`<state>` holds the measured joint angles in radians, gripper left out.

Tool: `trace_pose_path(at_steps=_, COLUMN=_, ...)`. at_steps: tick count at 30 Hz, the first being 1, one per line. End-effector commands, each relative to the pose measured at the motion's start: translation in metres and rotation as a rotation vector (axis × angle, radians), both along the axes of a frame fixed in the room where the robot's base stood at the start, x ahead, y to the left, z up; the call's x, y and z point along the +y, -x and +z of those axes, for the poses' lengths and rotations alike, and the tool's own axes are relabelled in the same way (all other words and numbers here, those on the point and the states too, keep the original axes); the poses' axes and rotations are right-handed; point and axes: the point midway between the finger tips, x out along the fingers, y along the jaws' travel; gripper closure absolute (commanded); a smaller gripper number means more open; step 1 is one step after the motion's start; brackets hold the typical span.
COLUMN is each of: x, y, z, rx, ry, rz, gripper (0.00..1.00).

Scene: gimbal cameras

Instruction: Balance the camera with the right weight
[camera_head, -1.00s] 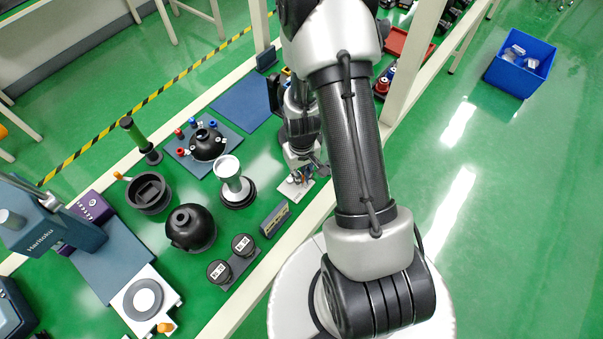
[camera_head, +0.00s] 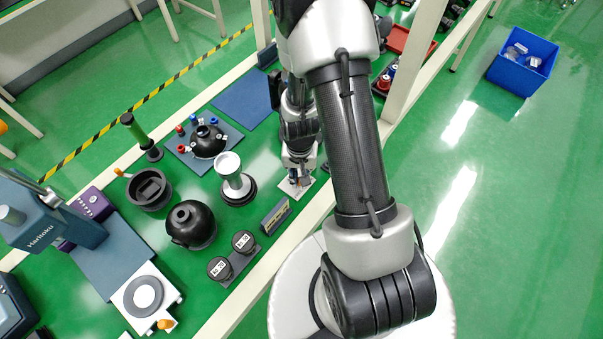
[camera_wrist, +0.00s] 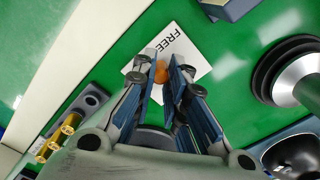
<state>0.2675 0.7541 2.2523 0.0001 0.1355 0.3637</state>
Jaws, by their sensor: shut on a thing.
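My gripper (camera_wrist: 162,82) is low over a white card marked FREE (camera_wrist: 186,42). Its fingers are close together on a small orange piece (camera_wrist: 163,71), whose rounded end shows between and just past the fingertips; its rest is hidden. In the head view, my gripper (camera_head: 297,178) is at the same card (camera_head: 290,190). Brass cylinders (camera_wrist: 70,121) sit in a dark rack (camera_wrist: 93,99), also seen in the head view (camera_head: 275,216). A black dome-shaped camera housing (camera_head: 191,226) stands on the green table; another dome (camera_head: 208,141) sits on a blue-grey pad.
Two black lidded discs (camera_head: 220,268) sit on a grey holder close to the front edge. A white-topped pedestal (camera_head: 230,168) stands left of my gripper. A blue mat (camera_head: 247,100) is clear.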

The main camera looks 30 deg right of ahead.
Motion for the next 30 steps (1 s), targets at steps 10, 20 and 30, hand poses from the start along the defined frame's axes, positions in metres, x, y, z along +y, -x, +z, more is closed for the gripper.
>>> trace_pose_path(at_steps=10, x=0.010, y=0.002, z=0.000, rx=-0.001, ry=0.001, rz=-0.299, gripper=1.00)
trace_pose_path(at_steps=20, x=0.016, y=0.002, z=0.000, rx=-0.001, ry=0.000, rz=-0.482, gripper=1.00)
trace_pose_path(at_steps=30, x=0.018, y=0.001, z=0.000, rx=-0.001, ry=0.000, rz=-0.541, gripper=1.00)
